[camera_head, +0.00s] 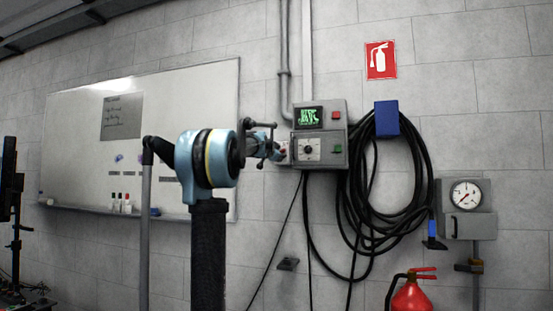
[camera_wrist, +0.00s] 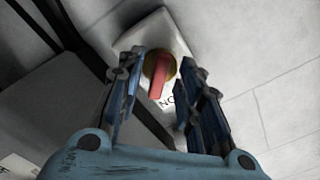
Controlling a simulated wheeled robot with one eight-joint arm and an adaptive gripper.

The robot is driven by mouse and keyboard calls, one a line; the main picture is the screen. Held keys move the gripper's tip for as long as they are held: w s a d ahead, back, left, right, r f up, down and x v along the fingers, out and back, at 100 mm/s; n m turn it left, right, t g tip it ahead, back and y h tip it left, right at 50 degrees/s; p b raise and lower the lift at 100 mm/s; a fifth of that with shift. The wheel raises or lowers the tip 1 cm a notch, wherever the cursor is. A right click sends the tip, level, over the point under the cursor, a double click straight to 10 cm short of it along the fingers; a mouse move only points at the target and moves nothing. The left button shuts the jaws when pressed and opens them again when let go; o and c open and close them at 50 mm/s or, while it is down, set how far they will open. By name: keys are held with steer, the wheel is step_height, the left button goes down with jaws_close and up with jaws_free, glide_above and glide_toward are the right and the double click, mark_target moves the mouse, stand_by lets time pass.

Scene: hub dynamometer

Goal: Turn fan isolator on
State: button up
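The fan isolator shows in the wrist view as a pale box with a red rotary handle (camera_wrist: 158,76) on a yellow round plate. The handle looks roughly in line with the box's long side. Part of a dark label reading "NO" or similar shows beside it. My gripper (camera_wrist: 162,90) is open, with one finger on each side of the handle. I cannot tell whether either finger touches it. In the head view my gripper (camera_head: 270,146) is at the left side of the grey control box, and it hides most of the isolator (camera_head: 284,152).
A gauge box (camera_head: 480,225) and a red extinguisher (camera_head: 411,297) are lower right. A whiteboard (camera_head: 75,150) is at left.

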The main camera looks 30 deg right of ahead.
steer(key=v, duration=1)
steer(key=shift+s+a, duration=0.25)
steer(key=shift+a, duration=0.05)
